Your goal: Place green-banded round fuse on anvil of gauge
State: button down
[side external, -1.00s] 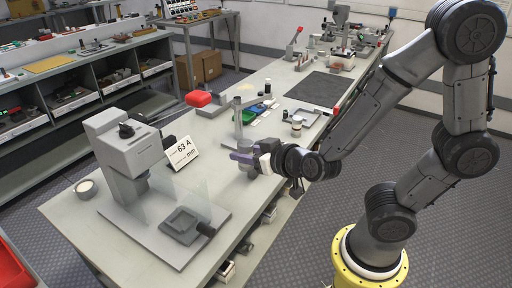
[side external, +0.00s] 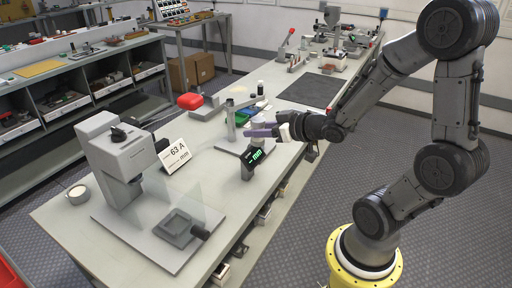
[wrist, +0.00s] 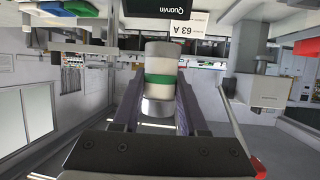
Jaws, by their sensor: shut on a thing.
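In the wrist view, the green-banded round fuse (wrist: 160,62) is a pale cylinder with a green band and grey metal ends. My gripper (wrist: 159,95) is shut on it, with one finger on each side. In the side view, my gripper (side external: 262,131) is above the bench beside the gauge, and the fuse is too small to make out. The gauge's dark display (side external: 254,158) with green "mm" text is below the gripper. A grey column (side external: 231,118) stands left of the gripper. I cannot make out the anvil, and the gripper partly covers that area.
A grey press-like machine (side external: 118,152) with a clear shield stands at the front left, by a "63 A" sign (side external: 174,157). A red-topped tool (side external: 190,101) is behind it. A dark mat (side external: 311,90) lies farther back on the bench.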

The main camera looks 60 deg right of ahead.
jog(key=s+d+m+h, duration=0.2)
jog(key=s+d+h, duration=0.1)
jog(key=d, duration=0.4)
jog(key=w+d+f, duration=0.2)
jog(key=w+f, duration=0.1)
jog(key=w+d+f, duration=0.3)
jog(key=w, duration=0.1)
jog(key=w+d+f, duration=0.2)
jog(key=w+f, duration=0.1)
jog(key=w, duration=0.1)
jog(key=shift+w+d+f, duration=0.1)
jog(key=shift+w+d, duration=0.05)
jog(key=shift+w, duration=0.1)
jog(key=shift+w+f, duration=0.1)
jog(key=shift+f, duration=0.15)
jog(key=shift+w+d+f, duration=0.1)
jog(key=shift+f, duration=1.5)
jog(key=shift+f, duration=0.15)
jog(key=shift+c, duration=2.2)
grip_release()
